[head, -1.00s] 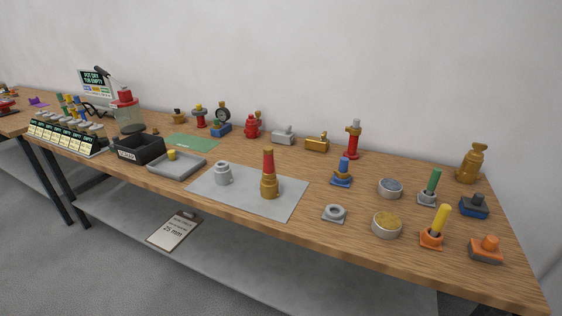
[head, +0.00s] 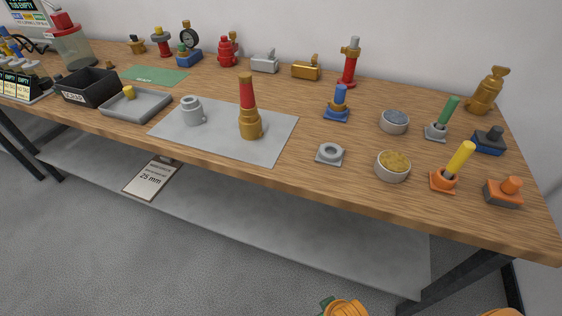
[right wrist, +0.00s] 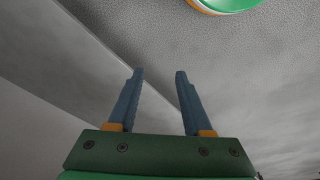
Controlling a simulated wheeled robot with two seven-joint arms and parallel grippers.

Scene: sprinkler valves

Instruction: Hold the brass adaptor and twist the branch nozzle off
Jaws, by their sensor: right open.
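The brass adaptor (head: 250,125) stands upright on the grey mat (head: 210,143) near the table's front edge in the head view. The branch nozzle, with a red body (head: 247,92) and a brass-coloured tip, sits upright on top of the adaptor. My right gripper (right wrist: 158,75) is open and empty in the right wrist view, its two blue fingers apart over grey floor and shelf. Neither gripper's fingers show in the head view; only orange and green parts of my own arm appear at the bottom edge. My left gripper is not in view.
A grey metal coupling (head: 191,112) stands on the mat left of the adaptor. A grey tray (head: 150,112) and black bin (head: 92,88) lie further left. A grey ring block (head: 330,153), bowl (head: 392,167) and yellow-handled tool (head: 460,158) are to the right.

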